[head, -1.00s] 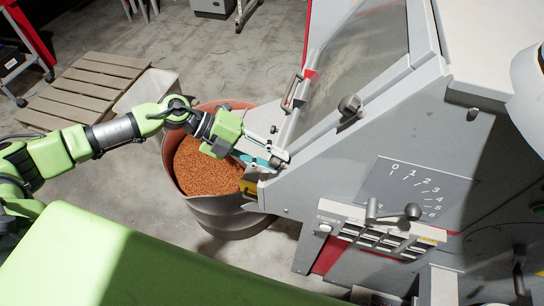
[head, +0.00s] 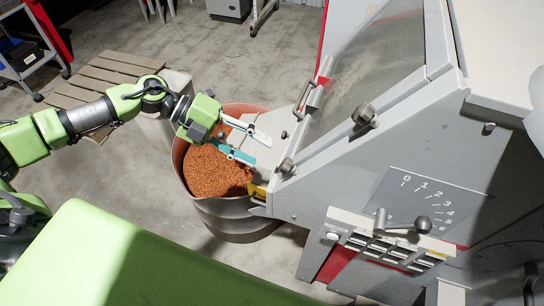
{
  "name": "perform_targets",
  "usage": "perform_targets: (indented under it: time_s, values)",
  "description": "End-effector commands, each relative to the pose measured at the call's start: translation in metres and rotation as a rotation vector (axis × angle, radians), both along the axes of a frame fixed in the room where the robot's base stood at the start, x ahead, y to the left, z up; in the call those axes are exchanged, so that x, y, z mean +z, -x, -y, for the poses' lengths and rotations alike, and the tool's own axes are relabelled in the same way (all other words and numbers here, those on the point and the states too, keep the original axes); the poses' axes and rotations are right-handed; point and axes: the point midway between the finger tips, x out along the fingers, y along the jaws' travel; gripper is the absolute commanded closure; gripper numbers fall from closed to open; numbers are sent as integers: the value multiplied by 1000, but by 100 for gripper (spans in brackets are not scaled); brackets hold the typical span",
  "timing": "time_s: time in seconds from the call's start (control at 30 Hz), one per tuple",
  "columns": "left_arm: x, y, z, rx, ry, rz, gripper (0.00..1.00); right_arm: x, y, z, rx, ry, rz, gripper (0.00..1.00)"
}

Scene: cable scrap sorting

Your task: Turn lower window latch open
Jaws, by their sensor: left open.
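The grey machine has a slanted clear window (head: 375,70) in a pale frame. The lower window latch (head: 288,166) is a dark knob at the lower end of the frame. A similar upper latch (head: 363,115) sits higher on the frame. My left gripper (head: 262,151) is open and empty, over the machine's chute beside the barrel. Its fingertips point right toward the lower latch, with a small gap to it. I cannot tell from this angle whether the latch is turned open. My right gripper is out of view.
A barrel (head: 238,215) full of copper-coloured granules stands below my left gripper. A handle (head: 304,98) is on the window's left edge. A lever (head: 405,224) and a row of switches are on the machine's front. A wooden pallet (head: 105,78) lies at the back left.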

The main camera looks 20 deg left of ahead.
Motion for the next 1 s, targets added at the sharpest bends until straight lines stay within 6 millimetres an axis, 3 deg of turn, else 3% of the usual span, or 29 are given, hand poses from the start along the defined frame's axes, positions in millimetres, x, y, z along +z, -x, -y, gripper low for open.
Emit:
perform_targets:
  time_s: [0.23,0.77,0.9,1.0]
  values:
    - [17,4,-27,1,0,0,56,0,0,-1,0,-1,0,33]
    - [19,5,-30,0,1,0,56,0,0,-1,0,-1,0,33]
    - [20,3,-23,5,19,7,56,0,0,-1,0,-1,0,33]
    - [25,-6,4,37,94,36,56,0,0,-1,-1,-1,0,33]
